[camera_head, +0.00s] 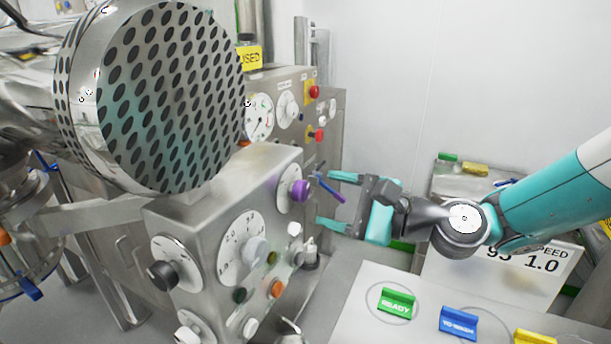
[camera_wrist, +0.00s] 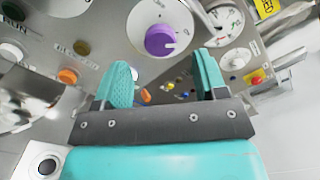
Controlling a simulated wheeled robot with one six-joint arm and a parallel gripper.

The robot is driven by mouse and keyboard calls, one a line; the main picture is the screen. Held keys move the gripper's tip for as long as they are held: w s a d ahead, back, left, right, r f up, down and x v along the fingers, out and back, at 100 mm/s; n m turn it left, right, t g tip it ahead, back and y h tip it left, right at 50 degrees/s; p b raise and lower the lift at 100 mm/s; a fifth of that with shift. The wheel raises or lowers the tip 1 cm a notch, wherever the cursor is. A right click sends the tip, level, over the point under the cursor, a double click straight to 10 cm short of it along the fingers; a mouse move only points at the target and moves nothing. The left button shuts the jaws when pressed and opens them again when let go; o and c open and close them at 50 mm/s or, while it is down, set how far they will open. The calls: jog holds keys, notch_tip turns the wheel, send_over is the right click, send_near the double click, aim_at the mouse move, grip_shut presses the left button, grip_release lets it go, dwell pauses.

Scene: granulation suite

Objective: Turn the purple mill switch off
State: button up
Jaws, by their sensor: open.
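The purple mill switch (camera_head: 300,190) is a round knob on a white dial on the side of the steel control panel (camera_head: 190,222). In the wrist view the purple knob (camera_wrist: 160,40) lies just beyond the fingertips, between them sideways, with a white mark toward its lower right. My gripper (camera_head: 326,200) has teal fingers, open and empty, pointing left at the panel from the right. It also shows open in the wrist view (camera_wrist: 164,76). The fingers appear apart from the knob; the exact gap cannot be told.
A purple-blue bar (camera_head: 329,188) shows by the upper finger. A black knob (camera_head: 163,274), a grey knob (camera_head: 256,250) and an orange button (camera_head: 277,289) share the panel. A perforated drum (camera_head: 170,95) overhangs it. Red buttons (camera_head: 313,91) sit behind. A table (camera_head: 350,310) holds a green READY tag (camera_head: 397,303).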

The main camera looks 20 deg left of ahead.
aim_at(305, 193)
jog(key=a+p, duration=0.1)
jog(key=a, duration=0.4)
jog(key=shift+w+a+p, duration=0.15)
jog(key=shift+w+p, duration=0.05)
jog(key=shift+p, duration=0.2)
jog(key=c, duration=0.9)
